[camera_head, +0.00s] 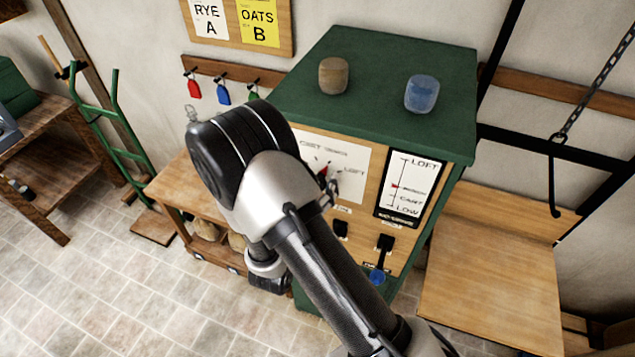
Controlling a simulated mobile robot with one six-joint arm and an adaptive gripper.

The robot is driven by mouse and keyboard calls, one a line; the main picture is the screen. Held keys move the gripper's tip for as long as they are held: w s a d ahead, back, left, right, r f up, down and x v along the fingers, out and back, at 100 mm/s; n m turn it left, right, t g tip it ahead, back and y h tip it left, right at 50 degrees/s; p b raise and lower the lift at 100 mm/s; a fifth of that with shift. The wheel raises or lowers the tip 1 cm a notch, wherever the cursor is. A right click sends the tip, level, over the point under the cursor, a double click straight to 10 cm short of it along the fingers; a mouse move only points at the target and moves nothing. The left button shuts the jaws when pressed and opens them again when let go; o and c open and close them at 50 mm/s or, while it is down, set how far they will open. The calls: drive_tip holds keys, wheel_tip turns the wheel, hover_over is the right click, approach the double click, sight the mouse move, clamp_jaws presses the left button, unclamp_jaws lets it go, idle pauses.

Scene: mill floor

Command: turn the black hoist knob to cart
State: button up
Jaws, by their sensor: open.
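The green cabinet (380,65) has a wooden front with a white dial plate (352,158). A small red mark (323,172) shows on the dial, where the black hoist knob seems to be, mostly hidden by my arm. My gripper (333,186) is largely hidden behind my arm. Its grey fingertips show close to the dial and are open; I cannot tell whether they touch the knob. A gauge (409,187) beside the dial reads LOFT, CART and LOW, with a red marker partway down.
A wooden platform (492,290) and hanging hook (553,185) are at right.

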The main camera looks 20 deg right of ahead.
drive_tip(key=shift+c, duration=0.4)
drive_tip(key=c, duration=1)
drive_tip(key=shift+n, duration=0.3)
drive_tip(key=n+p, duration=0.1)
drive_tip(key=n, duration=0.2)
drive_tip(key=shift+n+p, duration=0.7)
drive_tip(key=shift+n, duration=1.3)
drive_tip(key=o, duration=1.1)
